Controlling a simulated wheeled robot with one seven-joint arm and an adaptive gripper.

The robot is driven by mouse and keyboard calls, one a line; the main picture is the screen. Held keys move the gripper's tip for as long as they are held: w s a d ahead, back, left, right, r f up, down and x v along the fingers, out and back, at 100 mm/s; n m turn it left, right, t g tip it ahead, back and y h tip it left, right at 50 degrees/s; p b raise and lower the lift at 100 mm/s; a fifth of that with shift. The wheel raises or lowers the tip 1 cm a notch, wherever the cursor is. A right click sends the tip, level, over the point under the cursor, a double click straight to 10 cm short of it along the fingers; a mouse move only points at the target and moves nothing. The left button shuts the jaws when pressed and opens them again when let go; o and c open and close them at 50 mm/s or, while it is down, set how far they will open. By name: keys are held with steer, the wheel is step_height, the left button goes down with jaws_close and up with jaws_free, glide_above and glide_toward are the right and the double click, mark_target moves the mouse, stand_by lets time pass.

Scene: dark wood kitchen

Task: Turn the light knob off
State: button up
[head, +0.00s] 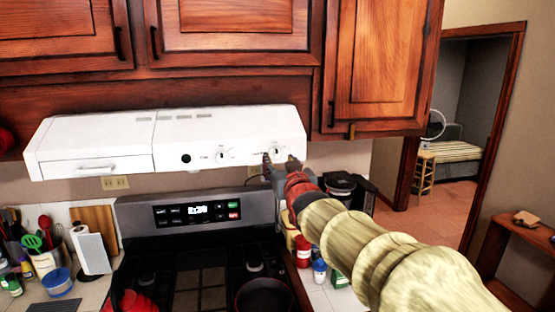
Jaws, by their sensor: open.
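The white range hood (130,138) hangs under the dark wood cabinets in the head view. A round white knob (222,156) shows on its front face, right of a dark round spot (186,159). My gripper (280,161) is at the right end of that front face, to the right of this knob. Its fingers are apart. Small dark lettering shows just left of the fingers. Any knob at that lettering is hidden by my gripper, and I cannot tell whether the fingers touch it.
Below the hood is the stove (185,215) with its lit clock panel, a red kettle (138,302) and a dark pan (264,295). Jars and bottles stand right of the stove. Utensils and a paper towel roll (91,252) stand left. A doorway opens at right.

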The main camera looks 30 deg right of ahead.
steer(key=v, duration=0.8)
steer(key=shift+s, duration=0.1)
steer(key=s+a+f+g+y, duration=0.1)
steer(key=s+f+g, duration=0.25)
steer(key=f, duration=0.55)
steer(key=s+a+f+g+y, duration=0.1)
steer(key=s+f+g, duration=0.25)
steer(key=f, duration=0.55)
steer(key=s+a+f+n+g+y+b, duration=0.1)
steer(key=s+a+f+g+b, duration=0.1)
steer(key=s+a+f, duration=0.4)
steer(key=s+a+f+n+g+y+b, duration=0.2)
steer(key=s+a+f, duration=0.5)
steer(key=s, duration=0.6)
steer(key=shift+s+a+f+g+b, duration=0.2)
steer(key=shift+s+a+g+b, duration=0.2)
steer(key=shift+a+b, duration=0.15)
